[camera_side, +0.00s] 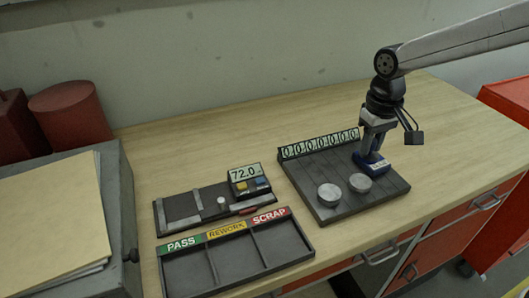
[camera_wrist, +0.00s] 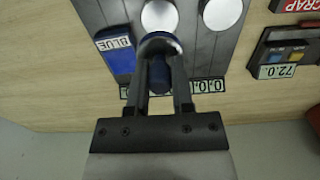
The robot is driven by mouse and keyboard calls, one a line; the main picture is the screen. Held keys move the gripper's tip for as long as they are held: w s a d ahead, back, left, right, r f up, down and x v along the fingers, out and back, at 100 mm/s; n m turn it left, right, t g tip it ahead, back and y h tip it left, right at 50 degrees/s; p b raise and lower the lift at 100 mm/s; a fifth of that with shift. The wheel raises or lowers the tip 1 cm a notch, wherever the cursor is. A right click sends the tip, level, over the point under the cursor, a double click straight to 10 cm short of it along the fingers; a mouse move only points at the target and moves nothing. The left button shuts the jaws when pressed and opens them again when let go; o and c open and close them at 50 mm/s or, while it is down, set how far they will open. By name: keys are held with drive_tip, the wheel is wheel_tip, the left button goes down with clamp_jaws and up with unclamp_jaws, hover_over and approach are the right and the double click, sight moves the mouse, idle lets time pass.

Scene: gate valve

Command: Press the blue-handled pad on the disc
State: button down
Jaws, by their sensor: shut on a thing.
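My gripper (camera_side: 371,146) is shut on the dark blue handle of the pad (camera_wrist: 160,75), which also shows between the fingers (camera_wrist: 163,88) in the wrist view. The pad's round head is at the far end of the handle, with a pale rim. A blue block labelled BLUE (camera_side: 373,163) is on the grey board below my gripper; in the wrist view the block (camera_wrist: 116,50) lies left of the pad. Two pale discs, a left one (camera_side: 329,194) and a right one (camera_side: 360,182), sit on the board. The pad's underside is hidden, so contact cannot be told.
The grey board (camera_side: 395,188) carries a row of zero counters (camera_side: 320,143) at its back edge. Left of it are a scale reading 72.0 (camera_side: 245,173) and a tray marked PASS, REWORK and SCRAP (camera_side: 310,250). Bare table (camera_side: 430,130) lies to the right.

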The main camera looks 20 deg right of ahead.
drive_tip(key=shift+f, duration=0.15)
hover_over(361, 181)
drive_tip(key=shift+f, duration=2.85)
drive_tip(key=shift+f, duration=0.65)
idle(0.8)
drive_tip(key=shift+r, duration=0.1)
drive_tip(key=shift+w+r, duration=0.1)
drive_tip(key=shift+r, duration=3.4)
